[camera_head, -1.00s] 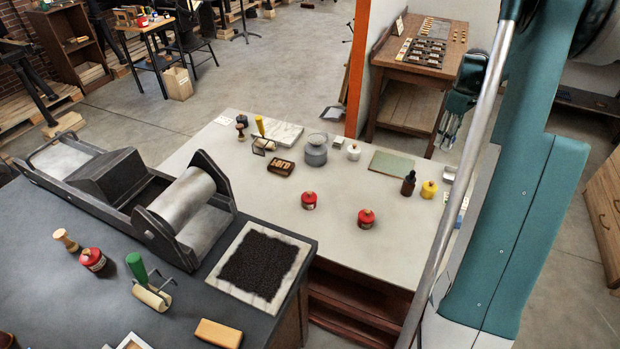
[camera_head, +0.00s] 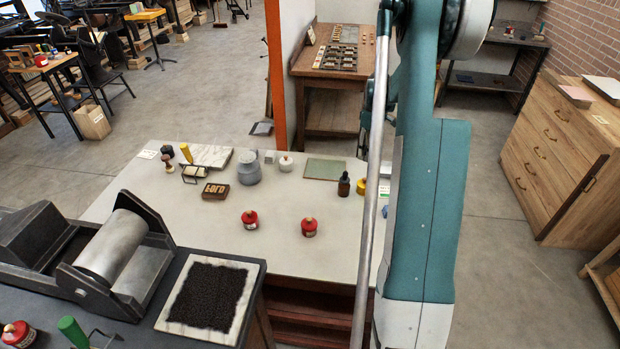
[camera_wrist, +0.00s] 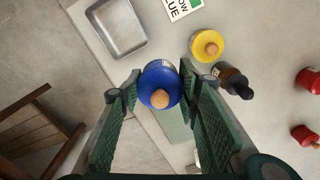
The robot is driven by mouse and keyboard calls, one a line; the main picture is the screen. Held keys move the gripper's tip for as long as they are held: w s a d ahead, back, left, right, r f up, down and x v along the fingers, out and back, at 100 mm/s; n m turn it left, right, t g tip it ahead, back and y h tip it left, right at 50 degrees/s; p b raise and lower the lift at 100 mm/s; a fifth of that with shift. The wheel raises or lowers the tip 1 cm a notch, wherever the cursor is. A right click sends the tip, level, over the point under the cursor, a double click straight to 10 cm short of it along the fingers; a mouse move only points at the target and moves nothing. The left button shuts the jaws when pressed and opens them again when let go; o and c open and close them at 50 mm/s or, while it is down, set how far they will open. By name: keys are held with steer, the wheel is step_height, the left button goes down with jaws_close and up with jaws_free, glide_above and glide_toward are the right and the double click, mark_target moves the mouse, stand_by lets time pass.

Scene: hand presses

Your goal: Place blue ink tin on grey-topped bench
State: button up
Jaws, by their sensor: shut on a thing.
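The blue ink tin (camera_wrist: 160,86), round with a wooden knob, is between my gripper's fingers (camera_wrist: 158,90) in the wrist view, and the gripper is shut on it. Below it in that view are the pale bench's edge and the green mat (camera_wrist: 173,125). In the head view my arm hides the tin and most of the gripper. A pale-topped bench (camera_head: 275,225) stands in the middle of the head view. A bench with a dark grey top (camera_head: 60,308) is at lower left, in front of it. I cannot tell which is the grey-topped one.
The pale bench holds two red tins (camera_head: 250,219) (camera_head: 309,227), a yellow tin (camera_wrist: 207,45), a dark bottle (camera_head: 344,185), a grey jar (camera_head: 249,168) and a metal tray (camera_wrist: 116,27). A press roller (camera_head: 110,246) and an inked slab (camera_head: 208,298) occupy the dark bench.

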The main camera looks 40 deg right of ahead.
steer(key=shift+f, duration=0.1)
steer(key=shift+f+b, duration=0.35)
steer(key=shift+f, duration=2.65)
steer(key=shift+f, duration=1.85)
steer(key=shift+f+b, duration=0.2)
steer(key=shift+b, duration=0.2)
steer(key=o, duration=1)
steer(key=shift+r, duration=0.2)
step_height(320, 180, up, 12)
steer(key=shift+p, duration=0.85)
